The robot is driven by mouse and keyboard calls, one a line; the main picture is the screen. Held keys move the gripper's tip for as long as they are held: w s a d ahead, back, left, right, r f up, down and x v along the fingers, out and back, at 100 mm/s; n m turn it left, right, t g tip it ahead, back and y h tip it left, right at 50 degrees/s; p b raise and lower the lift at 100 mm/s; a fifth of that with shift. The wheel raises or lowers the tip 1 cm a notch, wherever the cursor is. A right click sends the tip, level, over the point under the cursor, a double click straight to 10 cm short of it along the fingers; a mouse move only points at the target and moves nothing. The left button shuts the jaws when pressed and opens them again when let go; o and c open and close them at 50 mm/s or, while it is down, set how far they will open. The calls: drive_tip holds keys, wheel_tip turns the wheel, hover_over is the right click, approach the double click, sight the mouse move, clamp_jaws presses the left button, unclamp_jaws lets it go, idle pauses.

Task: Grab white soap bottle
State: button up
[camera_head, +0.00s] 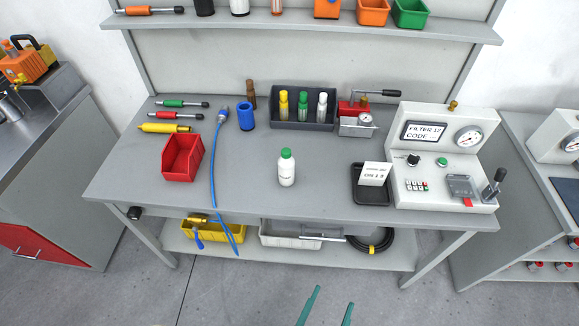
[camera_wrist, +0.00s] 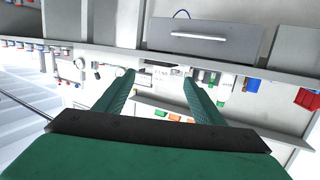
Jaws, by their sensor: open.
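The white soap bottle (camera_head: 287,172) has a green cap and a small label. It stands upright on the front middle of the grey workbench (camera_head: 240,190) in the head view. My gripper (camera_head: 331,298) shows at the bottom edge of the head view, below and in front of the bench, apart from the bottle. Its two green fingers are spread and empty. In the wrist view the fingers (camera_wrist: 158,80) are also apart with nothing between them.
A red bin (camera_head: 182,158) and blue hose (camera_head: 214,160) lie left of the bottle. A black tray (camera_head: 369,197) with a card and a white test panel (camera_head: 440,150) stand right. A dark rack (camera_head: 302,122) is behind. The bench around the bottle is clear.

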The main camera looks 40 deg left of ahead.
drive_tip(key=w+a+r+n+y, duration=0.1)
drive_tip(key=w+a+n+y, duration=0.25)
drive_tip(key=w+a, duration=0.7)
drive_tip(key=n+g+y, duration=0.2)
drive_tip(key=n+y, duration=0.1)
drive_tip(key=y, duration=0.3)
approach(287, 170)
drive_tip(key=shift+w+a+r, duration=0.3)
drive_tip(key=shift+w+a, duration=0.35)
drive_tip(key=shift+w, duration=0.15)
drive_tip(key=x, duration=0.4)
drive_tip(key=shift+w+a, duration=0.15)
drive_tip(key=shift+f+x, duration=0.25)
drive_tip(key=shift+x, duration=1.3)
drive_tip(key=shift+f+x, duration=0.2)
drive_tip(key=shift+x, duration=1.3)
drive_tip(key=c, duration=1.4)
drive_tip(key=shift+r, duration=0.1)
